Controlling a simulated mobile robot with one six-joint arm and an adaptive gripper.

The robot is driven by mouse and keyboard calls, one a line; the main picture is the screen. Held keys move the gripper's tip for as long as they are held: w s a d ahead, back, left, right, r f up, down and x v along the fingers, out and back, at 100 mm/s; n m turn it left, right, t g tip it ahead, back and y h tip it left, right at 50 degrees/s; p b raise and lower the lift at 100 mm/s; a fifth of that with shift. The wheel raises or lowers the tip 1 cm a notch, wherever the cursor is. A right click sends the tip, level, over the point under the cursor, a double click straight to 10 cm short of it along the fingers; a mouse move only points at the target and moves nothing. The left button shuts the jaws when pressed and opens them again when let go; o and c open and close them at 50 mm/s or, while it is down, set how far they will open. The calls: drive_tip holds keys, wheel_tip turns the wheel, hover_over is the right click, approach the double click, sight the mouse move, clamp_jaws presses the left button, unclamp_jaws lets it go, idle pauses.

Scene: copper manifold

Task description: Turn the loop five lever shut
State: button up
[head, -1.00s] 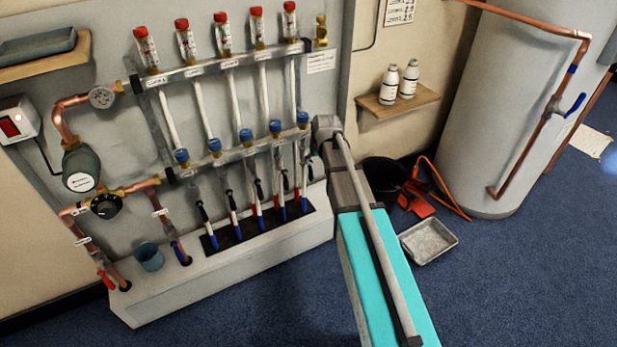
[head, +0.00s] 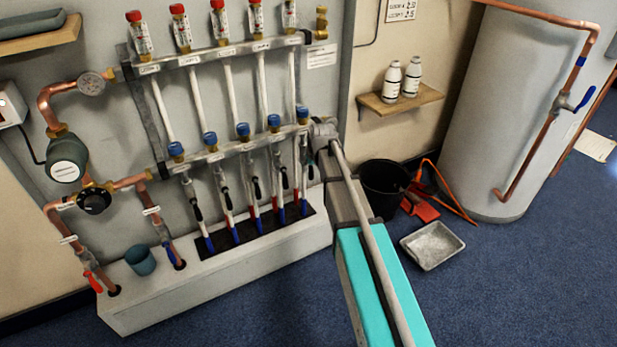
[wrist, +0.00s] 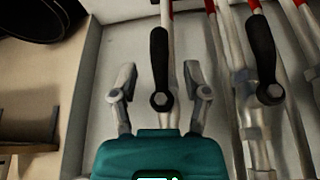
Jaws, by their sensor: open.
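The loop five lever (wrist: 159,62) is a black handle with a hex nut at its lower end in the wrist view. It lies in line with its pipe. My gripper (wrist: 158,78) is open, with one finger on each side of this lever and a visible gap to both. In the head view my arm's end is at the right end of the lower manifold bar (head: 240,145) and my fingers are hard to make out there. The neighbouring black lever (wrist: 262,48) is just right of my right finger in the wrist view.
More black levers (head: 227,198) stand in a row left of my arm. A black bucket (head: 384,188), red dustpan (head: 424,209) and metal tray (head: 432,245) are on the floor to the right. A shelf (head: 400,103) holds two white bottles. Blue floor in front is clear.

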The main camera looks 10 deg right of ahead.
sight(312, 170)
drive_tip(key=shift+b+x, duration=1.1)
drive_tip(key=shift+x, duration=0.4)
